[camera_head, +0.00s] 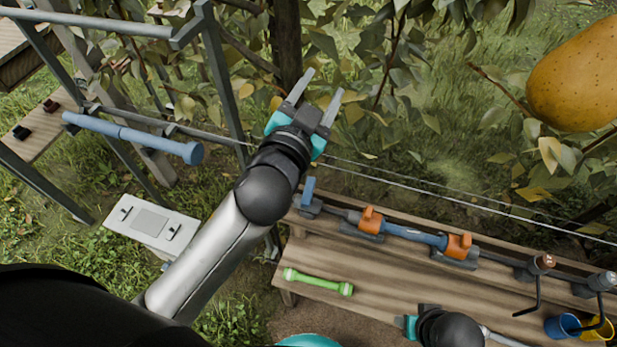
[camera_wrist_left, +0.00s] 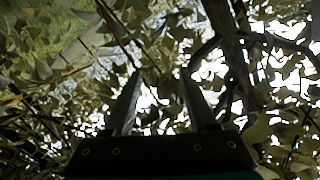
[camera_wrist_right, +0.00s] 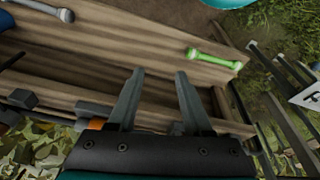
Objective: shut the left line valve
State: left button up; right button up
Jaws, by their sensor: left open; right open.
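A grey valve with a blue lever (camera_head: 308,190) sits at the left end of a pipe line on the wooden bench, in the head view. The lever points up in the picture, across the line of the pipe. My left gripper (camera_head: 318,95) is open and empty, above and beyond the valve, among the leaves. In the left wrist view its open fingers (camera_wrist_left: 163,95) face only branches and foliage. My right gripper is partly seen low over the bench in the head view. In the right wrist view its fingers (camera_wrist_right: 154,95) are open and empty above the bench.
The blue pipe section (camera_head: 415,236) lies between orange clamps (camera_head: 371,220) on the bench (camera_head: 375,284). A green double-ended piece (camera_head: 318,282) lies nearer. Blue (camera_head: 560,326) and yellow (camera_head: 598,329) cups stand at right.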

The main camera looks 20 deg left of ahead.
pick_arm(q)
jog(key=d+r+m+h, duration=1)
jog(key=d+m+h, duration=0.3)
jog(key=h, duration=0.1)
jog(key=s+d+m+g+h, duration=0.4)
jog(key=d+m+g, duration=0.2)
jog(key=m+g, duration=0.25)
jog(key=m+g+y, duration=0.8)
jog(key=g+y, duration=0.1)
jog(key=y, duration=1)
send_near(308, 190)
notch_tip(308, 190, down, 9)
jog(key=shift+r+b, duration=0.15)
jog(key=shift+b, duration=1)
jog(key=shift+d, duration=0.1)
pick_arm(e)
jog(key=s+d+f+g, duration=0.1)
jog(key=s+f, duration=0.8)
jog(key=f, duration=0.3)
jog(key=s+d+f, duration=0.2)
jog(key=s+f, duration=0.7)
jog(key=f, duration=0.3)
jog(key=shift+f+g, duration=0.25)
jog(key=shift+g, duration=0.15)
pick_arm(q)
grip_shut()
